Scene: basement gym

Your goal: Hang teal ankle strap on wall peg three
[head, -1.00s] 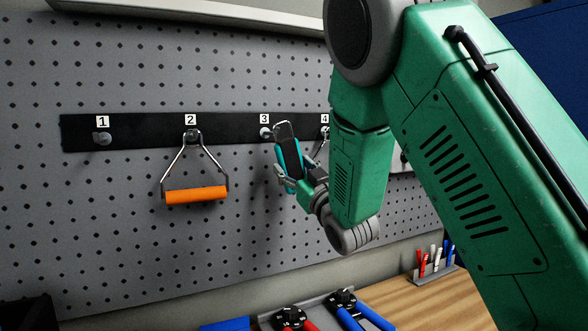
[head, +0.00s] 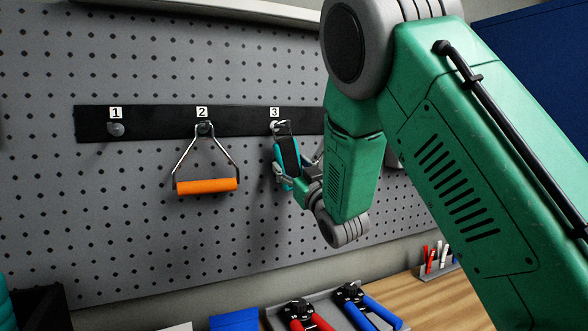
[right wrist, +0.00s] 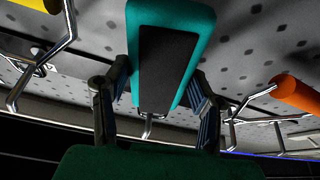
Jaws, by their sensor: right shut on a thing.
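The teal ankle strap (head: 291,152), with a black pad and a metal ring (head: 284,126) at its top, hangs upright in my right gripper (head: 286,176). The gripper is shut on its lower part. The ring is right at peg three (head: 274,127), under the label 3; I cannot tell whether it is around the peg or only in front of it. In the right wrist view the strap (right wrist: 197,22) stands between the two fingers (right wrist: 155,98), with a bit of metal beyond its pad. My left gripper is not in view.
An orange-handled stirrup (head: 207,186) hangs on peg two (head: 204,128), left of the strap. Peg one (head: 116,129) is bare. My right arm hides the rail's right part. A yellow handle (right wrist: 28,4) shows in the right wrist view. Hand grips (head: 304,314) lie on the bench below.

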